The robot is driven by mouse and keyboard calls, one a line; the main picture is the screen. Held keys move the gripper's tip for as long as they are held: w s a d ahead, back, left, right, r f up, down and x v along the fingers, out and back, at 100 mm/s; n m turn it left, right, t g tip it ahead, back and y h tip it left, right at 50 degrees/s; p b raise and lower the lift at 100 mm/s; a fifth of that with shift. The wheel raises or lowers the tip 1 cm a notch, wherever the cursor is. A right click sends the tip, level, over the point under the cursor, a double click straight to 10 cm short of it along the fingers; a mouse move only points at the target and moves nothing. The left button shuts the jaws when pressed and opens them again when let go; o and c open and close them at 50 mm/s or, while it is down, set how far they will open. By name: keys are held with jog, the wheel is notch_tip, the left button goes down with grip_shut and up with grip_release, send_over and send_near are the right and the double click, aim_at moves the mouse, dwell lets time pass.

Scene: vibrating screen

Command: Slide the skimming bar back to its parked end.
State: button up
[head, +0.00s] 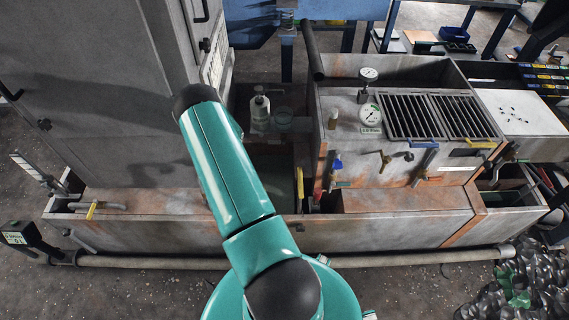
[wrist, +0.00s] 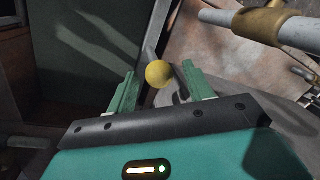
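In the wrist view, a round yellow knob (wrist: 158,74) sits at the end of a grey bar (wrist: 155,35), which I take to be the skimming bar. My gripper (wrist: 159,72) has its two green fingers apart, one on each side of the knob. A small gap shows between the knob and each finger, so no grip on it is visible. How deep the knob lies between the fingers is hard to tell. In the head view my gripper is hidden behind my teal arm, and I cannot pick out the knob there.
A grey pipe with a brass fitting (wrist: 262,20) is close at the right of the wrist view. In the head view, a grey cabinet (head: 95,95) stands left of my arm. A white pump bottle (head: 260,110) and a tank with gauges and grates (head: 345,150) stand to the right.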

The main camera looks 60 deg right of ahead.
jog(key=shift+v, duration=3)
jog(key=shift+s, duration=0.1)
